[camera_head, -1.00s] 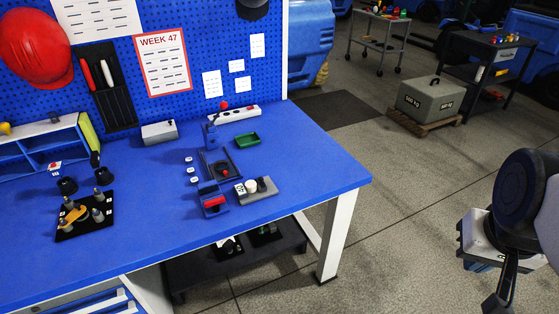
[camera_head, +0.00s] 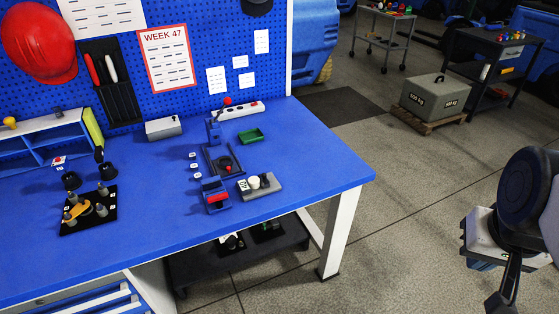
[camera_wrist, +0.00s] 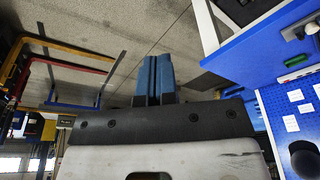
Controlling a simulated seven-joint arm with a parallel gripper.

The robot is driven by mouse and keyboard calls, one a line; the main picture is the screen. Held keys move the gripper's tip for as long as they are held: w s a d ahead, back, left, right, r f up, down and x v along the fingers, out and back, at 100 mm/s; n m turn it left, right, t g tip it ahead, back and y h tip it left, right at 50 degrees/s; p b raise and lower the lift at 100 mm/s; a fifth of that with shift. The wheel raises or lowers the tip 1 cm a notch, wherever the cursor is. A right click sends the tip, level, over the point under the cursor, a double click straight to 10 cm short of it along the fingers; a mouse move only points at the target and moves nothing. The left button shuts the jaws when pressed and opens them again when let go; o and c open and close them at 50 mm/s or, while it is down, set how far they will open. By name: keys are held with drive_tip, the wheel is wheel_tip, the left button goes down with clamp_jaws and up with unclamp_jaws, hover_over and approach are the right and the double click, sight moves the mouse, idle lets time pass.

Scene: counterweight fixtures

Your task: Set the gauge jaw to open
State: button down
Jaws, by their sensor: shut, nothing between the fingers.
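A cluster of small fixtures stands on the blue bench (camera_head: 310,160). A blue fixture with a red bar (camera_head: 217,198) sits near the front of the cluster and looks like a jaw. Its setting is too small to read. Beside it is a grey block with a white round part (camera_head: 260,184). I cannot tell for certain which is the gauge jaw. My gripper (camera_wrist: 153,80) is shut and empty, out over the floor, well right of the bench.
A black plate with grey posts (camera_head: 90,210), a green tray (camera_head: 250,136), a grey box (camera_head: 163,128) and a white strip with a red knob (camera_head: 241,110) stand on the bench. The right part of the bench top is clear.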

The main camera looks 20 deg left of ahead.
drive_tip(key=c, duration=1.8)
unclamp_jaws()
drive_tip(key=o, duration=0.5)
drive_tip(key=shift+w, duration=0.1)
drive_tip(key=shift+c, duration=0.2)
drive_tip(key=shift+o, duration=1.3)
drive_tip(key=shift+w+a+r, duration=0.15)
drive_tip(key=shift+w+a, duration=0.05)
drive_tip(key=shift+w, duration=0.1)
drive_tip(key=w+a+f+n+g, duration=0.1)
drive_tip(key=w+a+f+n, duration=0.2)
drive_tip(key=w+a+n, duration=1.4)
drive_tip(key=w+a+f+n, duration=0.1)
drive_tip(key=w+a+f, duration=0.4)
drive_tip(key=a, duration=0.5)
drive_tip(key=w+a+f+n+g, duration=0.1)
drive_tip(key=w+a+f, duration=0.4)
drive_tip(key=a, duration=0.6)
drive_tip(key=w+a+f+n, duration=0.3)
drive_tip(key=w+a+f, duration=0.2)
drive_tip(key=a, duration=0.6)
drive_tip(key=shift+w+a+f+g, duration=0.15)
drive_tip(key=shift+w+f+g, duration=0.2)
drive_tip(key=shift+w, duration=0.1)
drive_tip(key=shift+a+f+n, duration=0.25)
drive_tip(key=shift+a+n, duration=0.15)
drive_tip(key=shift+f, duration=0.1)
